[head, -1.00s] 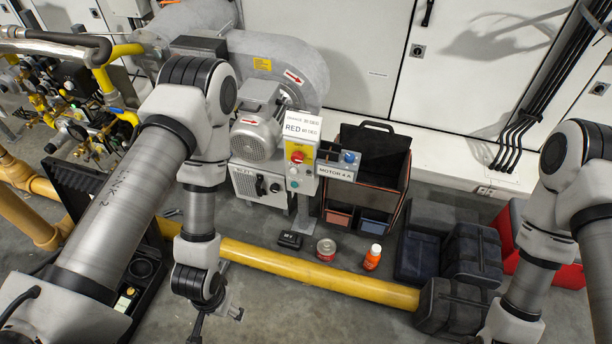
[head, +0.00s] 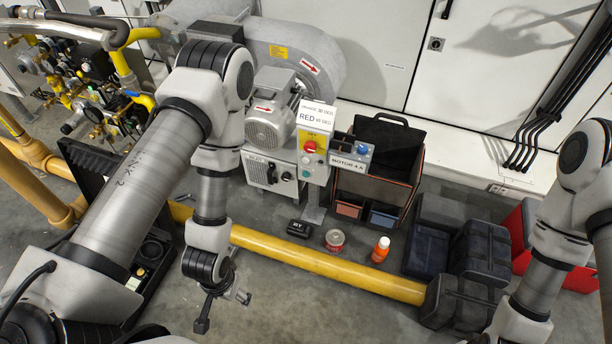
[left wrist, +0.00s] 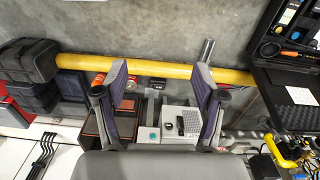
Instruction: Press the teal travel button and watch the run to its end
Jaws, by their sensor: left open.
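The control box (head: 314,160) stands on a post in front of the blower, with a yellow top plate, a red mushroom button (head: 310,147) and small buttons below it.
A yellow pipe (head: 330,265) crosses the floor before the box.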

